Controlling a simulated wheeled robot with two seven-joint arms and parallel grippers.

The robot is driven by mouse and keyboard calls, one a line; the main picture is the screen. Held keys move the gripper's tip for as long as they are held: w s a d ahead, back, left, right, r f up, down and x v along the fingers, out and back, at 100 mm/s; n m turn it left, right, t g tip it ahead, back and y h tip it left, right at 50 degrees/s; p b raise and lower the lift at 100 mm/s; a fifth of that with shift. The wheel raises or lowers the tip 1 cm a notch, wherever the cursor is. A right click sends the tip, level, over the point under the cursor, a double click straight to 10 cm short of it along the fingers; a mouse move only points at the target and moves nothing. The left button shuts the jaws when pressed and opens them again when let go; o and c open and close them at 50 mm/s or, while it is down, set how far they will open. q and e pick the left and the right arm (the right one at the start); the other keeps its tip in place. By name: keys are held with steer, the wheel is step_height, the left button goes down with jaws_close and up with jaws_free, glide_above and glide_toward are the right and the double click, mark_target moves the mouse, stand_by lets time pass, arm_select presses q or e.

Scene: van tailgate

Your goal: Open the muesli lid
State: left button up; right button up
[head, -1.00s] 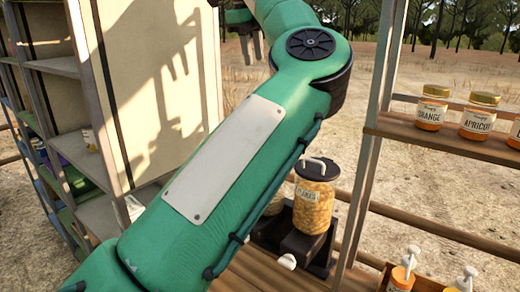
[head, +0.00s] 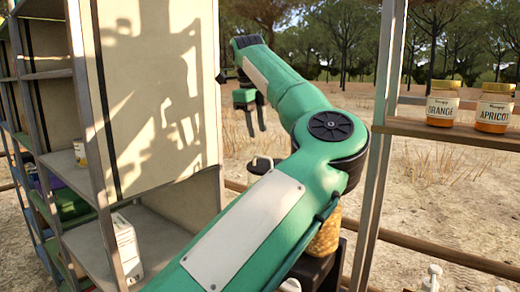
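No muesli label is readable in the head view. My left gripper (head: 256,122) hangs above and slightly left of the pale lid in the picture. Its two fingers point down, apart, with nothing between them. My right gripper is not in view.
A grey shelf unit (head: 100,190) stands at left, with a white carton (head: 128,250) on a lower shelf. At right, an orange jar (head: 442,108) and an apricot jar (head: 493,112) stand on a wooden shelf. A post (head: 380,150) rises right of my elbow. White pump tops (head: 432,276) show at lower right.

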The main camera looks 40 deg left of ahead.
arm_select(q)
glide_above(260, 168)
step_height(260, 168, down, 7)
steer(key=shift+f+p, duration=0.1)
steer(key=shift+p, duration=0.35)
jaws_close()
